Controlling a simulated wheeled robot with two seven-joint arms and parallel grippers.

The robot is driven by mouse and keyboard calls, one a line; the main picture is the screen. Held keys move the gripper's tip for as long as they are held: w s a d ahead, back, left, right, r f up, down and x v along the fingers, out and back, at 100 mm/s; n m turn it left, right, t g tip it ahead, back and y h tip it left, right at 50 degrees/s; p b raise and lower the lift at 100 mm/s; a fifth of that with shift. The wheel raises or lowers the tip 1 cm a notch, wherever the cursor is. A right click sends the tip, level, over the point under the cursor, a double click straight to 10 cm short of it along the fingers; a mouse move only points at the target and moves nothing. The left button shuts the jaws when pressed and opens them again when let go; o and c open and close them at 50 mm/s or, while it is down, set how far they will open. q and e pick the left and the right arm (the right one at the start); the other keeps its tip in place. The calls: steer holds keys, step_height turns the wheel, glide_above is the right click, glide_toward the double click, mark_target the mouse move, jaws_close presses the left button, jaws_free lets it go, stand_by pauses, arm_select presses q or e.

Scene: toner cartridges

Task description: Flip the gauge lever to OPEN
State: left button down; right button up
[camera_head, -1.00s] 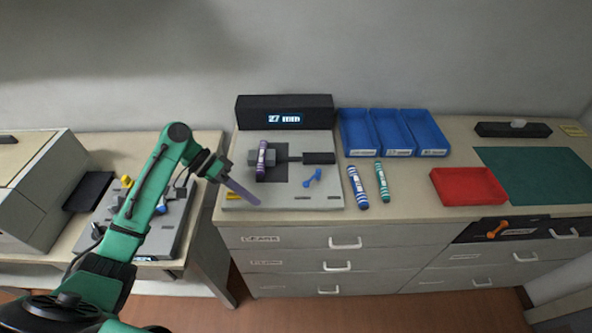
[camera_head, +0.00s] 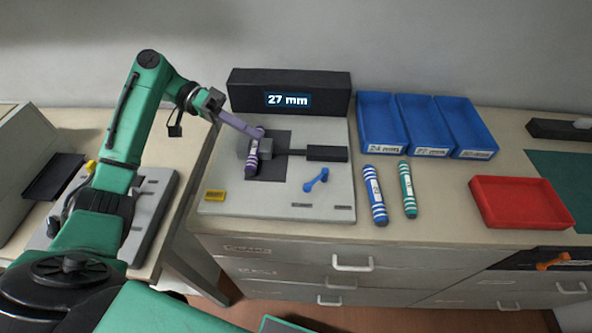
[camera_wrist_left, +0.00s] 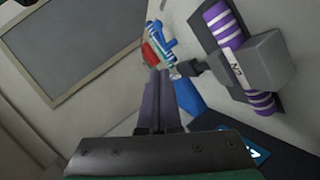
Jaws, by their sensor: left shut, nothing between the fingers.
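The gauge (camera_head: 222,190) is a light grey plate with a black display (camera_head: 288,99) reading 27 mm at its back. Its blue lever (camera_head: 316,180) stands at the plate's front right, tilted up to the right. A purple, white-banded cartridge (camera_head: 251,164) lies at the grey jaw block, which also shows in the left wrist view (camera_wrist_left: 268,62). My left gripper (camera_head: 259,132) is shut and empty, its long fingers above the back end of the purple cartridge, left of and behind the lever. Whether the fingertips touch anything is unclear. My right gripper is out of view.
A blue cartridge (camera_head: 375,196) and a teal one (camera_head: 407,190) lie right of the gauge. Blue bins (camera_head: 381,125) stand behind them and a red tray (camera_head: 521,203) farther right. A yellow label block (camera_head: 215,196) is at the plate's front left.

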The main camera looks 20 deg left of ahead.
arm_select(q)
steer(key=shift+d, duration=0.2)
steer(key=p, duration=0.4)
glide_toward(312, 182)
steer(key=w+d, duration=0.2)
steer(key=d, duration=0.1)
steer(key=shift+w+d+r, duration=0.15)
steer(key=shift+d+r, duration=0.05)
steer(key=shift+r, duration=0.05)
steer(key=shift+s+d+f+p, duration=0.65)
steer(key=shift+s+f+p, duration=0.2)
steer(key=shift+s+p, duration=0.1)
steer(key=shift+s+d+f, duration=0.2)
steer(key=shift+s+f, duration=0.15)
steer(key=shift+f, duration=0.05)
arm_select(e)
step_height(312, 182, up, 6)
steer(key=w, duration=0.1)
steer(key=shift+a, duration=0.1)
